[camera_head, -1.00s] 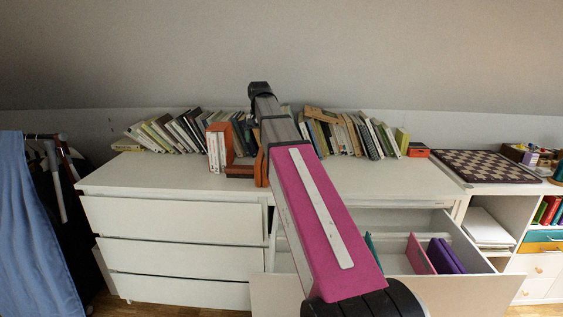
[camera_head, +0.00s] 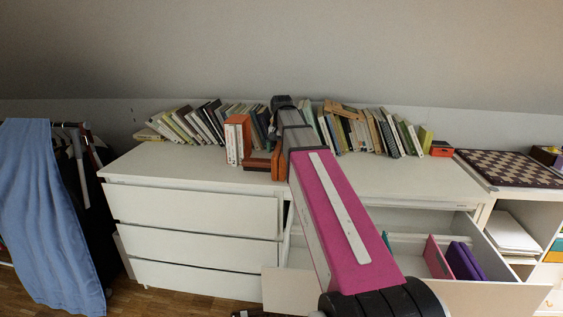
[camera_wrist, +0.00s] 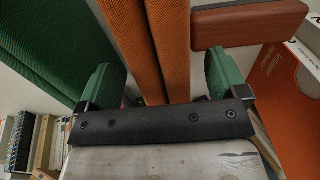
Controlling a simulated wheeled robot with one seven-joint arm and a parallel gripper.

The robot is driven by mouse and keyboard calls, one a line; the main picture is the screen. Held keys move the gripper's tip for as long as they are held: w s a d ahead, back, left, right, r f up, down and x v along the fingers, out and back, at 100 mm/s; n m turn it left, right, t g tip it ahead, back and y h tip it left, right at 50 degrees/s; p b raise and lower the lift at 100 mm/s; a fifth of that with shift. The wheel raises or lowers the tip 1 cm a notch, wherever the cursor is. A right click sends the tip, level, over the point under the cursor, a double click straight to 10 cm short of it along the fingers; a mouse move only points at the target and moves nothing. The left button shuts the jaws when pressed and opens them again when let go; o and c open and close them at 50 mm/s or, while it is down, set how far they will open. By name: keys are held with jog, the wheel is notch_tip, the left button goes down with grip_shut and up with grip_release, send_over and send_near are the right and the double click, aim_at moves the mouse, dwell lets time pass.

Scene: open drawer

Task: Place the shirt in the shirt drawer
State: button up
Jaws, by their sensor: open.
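My gripper (camera_wrist: 163,78) is open in the wrist view, with green fingertips spread apart. Orange-brown textured panels (camera_wrist: 172,45) show between the fingertips; I cannot tell whether they are touched. In the head view my arm hides the gripper. The open drawer (camera_head: 405,243) is at the lower right of the white dresser. It holds a pink folded piece (camera_head: 437,258), a purple one (camera_head: 464,262) and a teal edge, partly behind my arm. I cannot tell for sure which thing is the shirt. A long blue cloth (camera_head: 50,215) hangs at the far left.
The dresser top (camera_head: 190,165) carries a row of leaning books (camera_head: 375,132) along the back. An orange-and-white box (camera_head: 237,138) stands near my arm. A chessboard (camera_head: 510,168) lies at the right. The left drawers (camera_head: 195,212) look nearly shut. Wooden floor shows at lower left.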

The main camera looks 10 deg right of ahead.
jog(key=shift+f, duration=1.35)
jog(key=c, duration=1.2)
jog(key=shift+o, duration=0.2)
jog(key=shift+r, duration=0.15)
